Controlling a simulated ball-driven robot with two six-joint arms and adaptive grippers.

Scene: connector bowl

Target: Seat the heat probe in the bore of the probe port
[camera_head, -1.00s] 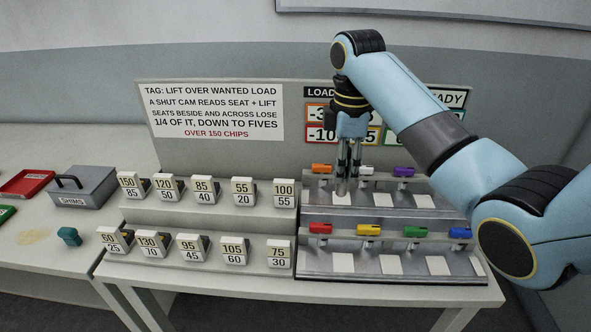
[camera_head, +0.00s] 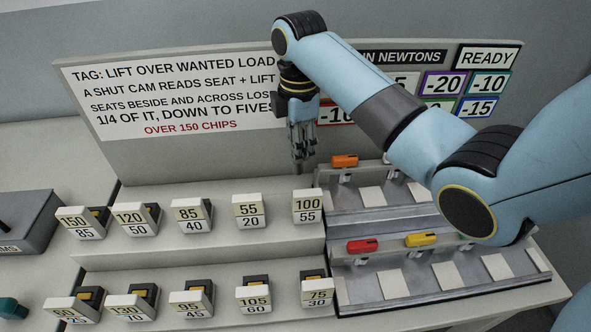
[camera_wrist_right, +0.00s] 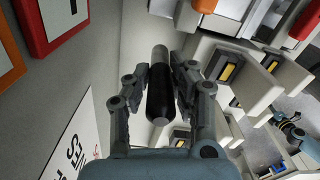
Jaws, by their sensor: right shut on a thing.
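My right gripper (camera_head: 302,150) hangs fingers down in front of the upright sign panel, left of the metal tray and above the block marked 100/55. In the right wrist view the gripper (camera_wrist_right: 159,88) is shut on a dark round rod with a grey end (camera_wrist_right: 160,90), which I take for the heat probe. The rod lies lengthwise between the two fingers, and its grey end points away from the palm. In the head view the rod is hard to tell from the fingers. I cannot make out a probe port or its bore.
Several numbered blocks (camera_head: 248,211) stand in two stepped rows. The metal tray (camera_head: 410,216) at right carries orange (camera_head: 344,161), red (camera_head: 362,246) and yellow (camera_head: 420,240) levers; my right arm covers part of it. A grey box (camera_head: 38,222) stands left.

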